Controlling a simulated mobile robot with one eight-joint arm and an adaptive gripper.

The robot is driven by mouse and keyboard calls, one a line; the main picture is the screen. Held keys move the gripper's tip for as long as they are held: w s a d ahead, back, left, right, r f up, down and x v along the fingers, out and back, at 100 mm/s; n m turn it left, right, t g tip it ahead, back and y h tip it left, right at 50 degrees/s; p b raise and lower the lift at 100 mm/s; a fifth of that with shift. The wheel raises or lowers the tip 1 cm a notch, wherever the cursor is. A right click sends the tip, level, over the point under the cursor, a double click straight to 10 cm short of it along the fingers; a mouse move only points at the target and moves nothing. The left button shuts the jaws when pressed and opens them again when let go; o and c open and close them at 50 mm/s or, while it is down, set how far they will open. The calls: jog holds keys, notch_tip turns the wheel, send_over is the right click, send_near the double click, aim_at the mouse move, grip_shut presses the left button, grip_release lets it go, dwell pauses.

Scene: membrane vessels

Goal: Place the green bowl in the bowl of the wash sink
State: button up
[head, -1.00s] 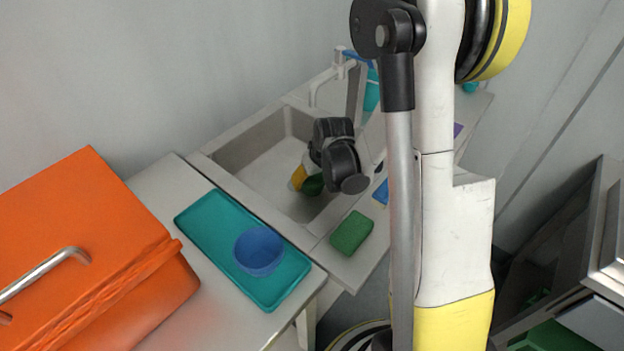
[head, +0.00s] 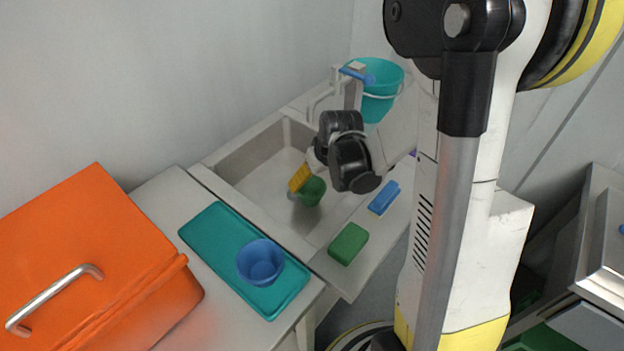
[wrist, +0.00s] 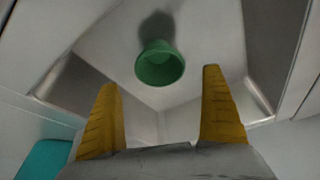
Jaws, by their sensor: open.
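The green bowl (head: 312,191) shows inside the basin of the wash sink (head: 262,172), close by my gripper (head: 300,178). In the wrist view the green bowl (wrist: 160,66) lies beyond and between the two yellow fingertips of my gripper (wrist: 158,82), with clear gaps on both sides. The fingers are spread and hold nothing. A dark shadow falls on the pale sink surface behind the bowl. I cannot tell whether the bowl sits flat on the sink floor. My dark wrist hides part of the basin's right side.
A teal tray (head: 208,226) with a blue bowl (head: 260,262) is on the left counter, beside an orange box (head: 90,250). A green sponge (head: 348,244) and a blue block (head: 384,197) lie on the sink's front ledge. A tap (head: 335,85) and teal bucket (head: 380,100) stand behind.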

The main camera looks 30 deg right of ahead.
jog(key=s+a+r+t, duration=0.1)
jog(key=s+a+r, duration=0.4)
jog(key=s+r, duration=0.3)
jog(key=s+a+r+t, duration=0.1)
jog(key=s+a+r, duration=0.5)
jog(key=r, duration=0.4)
jog(key=shift+s+t+p, duration=0.4)
jog(key=shift+s+p, duration=0.05)
jog(key=shift+s, duration=0.45)
jog(key=shift+r, duration=0.1)
